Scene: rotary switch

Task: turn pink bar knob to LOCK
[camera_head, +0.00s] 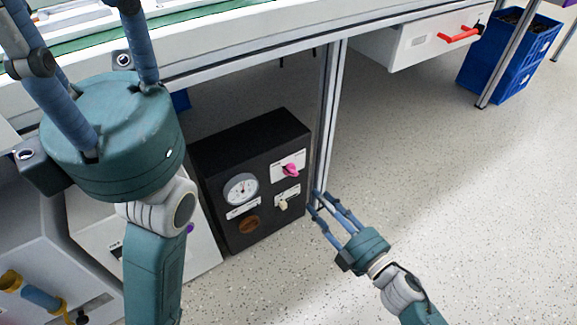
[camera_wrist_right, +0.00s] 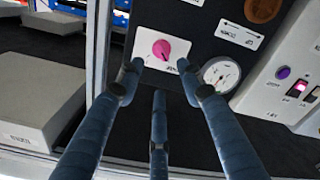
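The pink bar knob (camera_head: 291,170) sits on a white plate on the front of a black panel box (camera_head: 230,160). In the right wrist view the pink knob (camera_wrist_right: 161,49) shows beyond my fingertips; its labels are too small to read. My right gripper (camera_head: 325,207) is open and empty, in front of the box and to the right of the knob. In the right wrist view its three fingers (camera_wrist_right: 160,82) are spread and apart from the knob. My left gripper (camera_head: 85,60) is large at the upper left, fingers spread, tips partly out of frame.
A round gauge (camera_head: 240,189), a cream knob (camera_head: 283,205) and a brown knob (camera_head: 249,224) share the panel. A metal table leg (camera_head: 329,120) stands right beside the box. A white panel (camera_head: 200,245) stands at its left. The floor (camera_head: 450,200) at right is clear.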

